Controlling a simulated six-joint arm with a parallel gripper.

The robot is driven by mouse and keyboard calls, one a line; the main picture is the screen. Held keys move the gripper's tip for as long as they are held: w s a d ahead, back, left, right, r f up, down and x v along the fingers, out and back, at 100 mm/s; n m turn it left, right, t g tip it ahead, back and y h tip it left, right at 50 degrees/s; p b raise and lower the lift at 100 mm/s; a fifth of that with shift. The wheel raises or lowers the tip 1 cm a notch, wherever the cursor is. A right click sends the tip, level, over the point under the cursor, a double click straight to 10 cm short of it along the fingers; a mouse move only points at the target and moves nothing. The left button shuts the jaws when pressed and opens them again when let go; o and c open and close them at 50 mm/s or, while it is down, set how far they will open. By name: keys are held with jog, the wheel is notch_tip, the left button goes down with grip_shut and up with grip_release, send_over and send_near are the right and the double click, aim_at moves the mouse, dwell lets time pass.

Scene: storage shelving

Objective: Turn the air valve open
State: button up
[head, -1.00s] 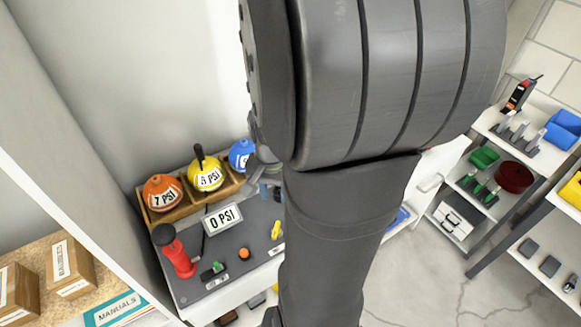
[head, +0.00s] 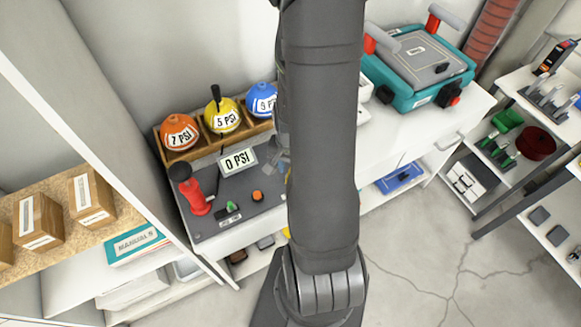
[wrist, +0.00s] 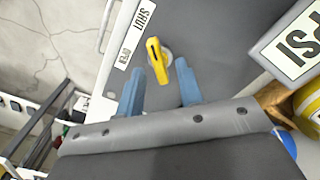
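The air valve's yellow handle (wrist: 157,62) sits on a pale round base on the grey panel in the wrist view. A label reading SHUT (wrist: 144,17) and a smaller label, seemingly OPEN (wrist: 124,54), lie beside it. My gripper (wrist: 161,78) is open, with its two blue fingers apart and the handle between and just beyond their tips. I cannot tell whether they touch it. In the head view my arm hides the valve and most of the gripper. A sign (head: 238,160) on the panel reads 0 PSI.
Orange (head: 180,134), yellow (head: 222,116) and blue (head: 262,100) PSI-marked balls stand in a wooden rack behind the panel. A red-handled device (head: 195,196) stands at the panel's left. A teal case (head: 415,65) is on the bench at right. The floor in front is clear.

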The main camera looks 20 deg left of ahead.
jog(key=shift+f, duration=0.4)
grip_shut()
